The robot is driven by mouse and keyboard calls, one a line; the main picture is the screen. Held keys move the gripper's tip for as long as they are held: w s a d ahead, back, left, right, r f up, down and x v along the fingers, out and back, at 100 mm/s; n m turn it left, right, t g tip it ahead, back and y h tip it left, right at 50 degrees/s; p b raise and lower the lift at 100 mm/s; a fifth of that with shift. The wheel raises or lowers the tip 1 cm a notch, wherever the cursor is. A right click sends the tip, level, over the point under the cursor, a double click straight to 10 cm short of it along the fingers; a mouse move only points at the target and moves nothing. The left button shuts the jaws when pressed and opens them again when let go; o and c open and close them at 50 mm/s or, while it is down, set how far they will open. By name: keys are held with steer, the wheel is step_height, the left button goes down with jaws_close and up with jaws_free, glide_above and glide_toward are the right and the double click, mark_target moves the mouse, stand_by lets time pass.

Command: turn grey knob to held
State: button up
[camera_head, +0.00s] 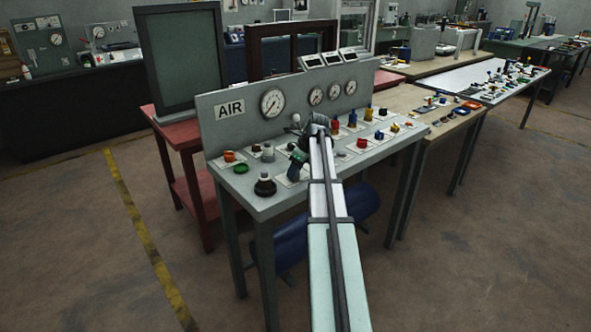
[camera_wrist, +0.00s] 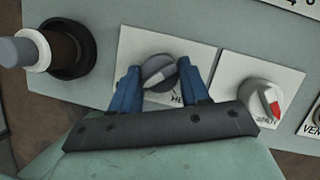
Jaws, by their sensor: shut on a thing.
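The grey knob (camera_wrist: 159,72) sits on a white label plate (camera_wrist: 140,47) in the wrist view, with a light bar-shaped handle lying at a slant. Letters beginning "HE" show at the plate's lower right, partly covered by a finger. My gripper (camera_wrist: 160,84) has blue fingers on either side of the knob and is shut on it. In the head view my gripper (camera_head: 298,160) is low over the front of the panel table, and my arm hides much of that spot, so the knob cannot be made out there.
Right of the knob is a white knob with a red mark (camera_wrist: 265,101). Left is a dark round base with a brown and grey stem (camera_wrist: 65,48). The panel table (camera_head: 225,198) carries several other knobs and buttons close by. An upright AIR panel with gauges (camera_head: 240,126) stands behind.

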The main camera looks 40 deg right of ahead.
steer(key=shift+c, duration=1.3)
steer(key=shift+n, duration=0.3)
steer(key=n, duration=0.1)
steer(key=n+y, duration=0.1)
steer(key=shift+w+d+n, duration=0.15)
steer(key=shift+n, duration=0.25)
steer(key=n+g+y, duration=0.1)
steer(key=n, duration=0.2)
steer(key=shift+n+g, duration=0.3)
steer(key=n, duration=0.1)
steer(key=n+g, duration=0.1)
steer(key=n, duration=0.1)
steer(key=shift+w+d+n+y, duration=0.1)
steer(key=shift+w+n+y, duration=0.05)
steer(key=shift+n+y, duration=0.2)
steer(key=shift+n+g, duration=1)
steer(key=shift+n, duration=1.05)
